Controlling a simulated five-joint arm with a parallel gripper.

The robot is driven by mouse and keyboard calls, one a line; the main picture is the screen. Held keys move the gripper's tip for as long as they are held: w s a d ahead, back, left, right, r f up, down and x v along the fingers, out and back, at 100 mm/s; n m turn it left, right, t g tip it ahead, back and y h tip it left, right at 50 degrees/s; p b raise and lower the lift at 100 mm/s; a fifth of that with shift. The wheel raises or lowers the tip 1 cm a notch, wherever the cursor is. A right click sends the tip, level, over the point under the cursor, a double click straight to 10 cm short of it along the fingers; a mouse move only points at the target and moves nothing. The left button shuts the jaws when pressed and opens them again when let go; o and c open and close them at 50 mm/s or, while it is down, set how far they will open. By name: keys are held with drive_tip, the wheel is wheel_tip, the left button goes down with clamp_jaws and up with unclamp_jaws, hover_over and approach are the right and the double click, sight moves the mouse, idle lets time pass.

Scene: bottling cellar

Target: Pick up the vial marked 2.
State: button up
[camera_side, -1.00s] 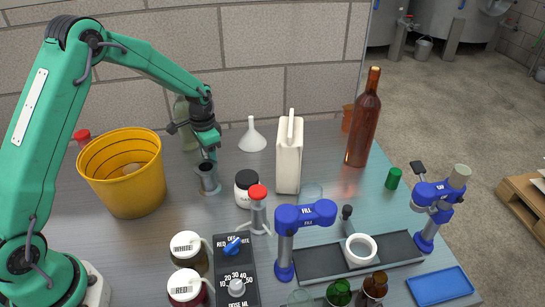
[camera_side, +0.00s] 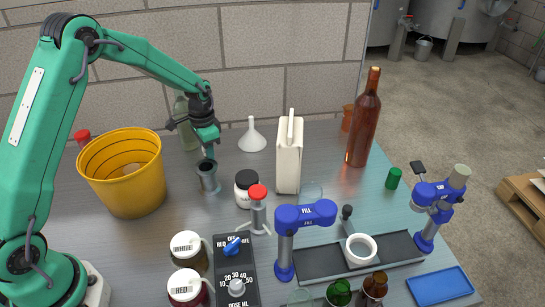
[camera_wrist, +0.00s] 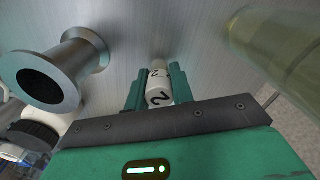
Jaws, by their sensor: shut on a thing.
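The vial marked 2 (camera_wrist: 159,89) shows in the wrist view as a small white-labelled cylinder with a black 2. It sits between the two green fingers of my gripper (camera_wrist: 157,88), which is shut on it.
A yellow bucket (camera_side: 125,190) is left; a white funnel (camera_side: 252,141) is right.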

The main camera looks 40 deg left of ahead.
drive_tip(key=r, duration=0.1)
drive_tip(key=d+r, duration=0.1)
drive_tip(key=r, duration=0.1)
drive_tip(key=shift+s+r, duration=0.15)
drive_tip(key=shift+r, duration=0.1)
drive_tip(key=s+d+r, duration=0.4)
drive_tip(key=d+r, duration=0.2)
drive_tip(key=d, duration=0.3)
drive_tip(key=shift+s+d+r, duration=0.15)
drive_tip(key=shift+d, duration=0.25)
drive_tip(key=shift+r, duration=0.1)
